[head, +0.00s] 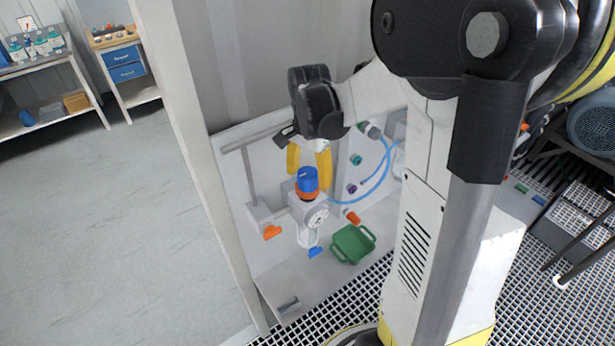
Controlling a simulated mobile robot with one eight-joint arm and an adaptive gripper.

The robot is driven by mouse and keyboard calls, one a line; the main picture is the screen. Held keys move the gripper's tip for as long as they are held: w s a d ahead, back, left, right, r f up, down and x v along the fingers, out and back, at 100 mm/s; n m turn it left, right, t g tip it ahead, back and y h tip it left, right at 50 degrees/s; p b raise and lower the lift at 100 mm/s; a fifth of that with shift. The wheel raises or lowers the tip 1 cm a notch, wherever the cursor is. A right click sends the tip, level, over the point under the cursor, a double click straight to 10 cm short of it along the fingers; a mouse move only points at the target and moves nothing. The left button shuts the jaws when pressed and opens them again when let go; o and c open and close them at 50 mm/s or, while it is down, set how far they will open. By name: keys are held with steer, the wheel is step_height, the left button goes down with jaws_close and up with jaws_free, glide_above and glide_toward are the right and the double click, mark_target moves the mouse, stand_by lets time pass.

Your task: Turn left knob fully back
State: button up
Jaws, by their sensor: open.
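A blue knob (308,179) with an orange ring under it sits on top of a pale regulator unit (311,213) with a gauge and a clear bowl. It is the only such top knob I see clearly; my arm hides the area to the right. My gripper (309,172) points down from above with its yellow fingers open. One finger shows left of the knob and the other right of and behind it. I cannot tell whether either touches the knob.
A green tray (353,244) stands on the panel's ledge right of the regulator. Orange fittings (272,232) and blue tubing (376,178) are close by. A pale post (197,150) stands to the left. Open floor (120,230) lies beyond it, with benches at the back.

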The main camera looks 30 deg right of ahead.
steer(key=shift+f, duration=0.35)
steer(key=c, duration=1.2)
steer(key=shift+n, duration=0.3)
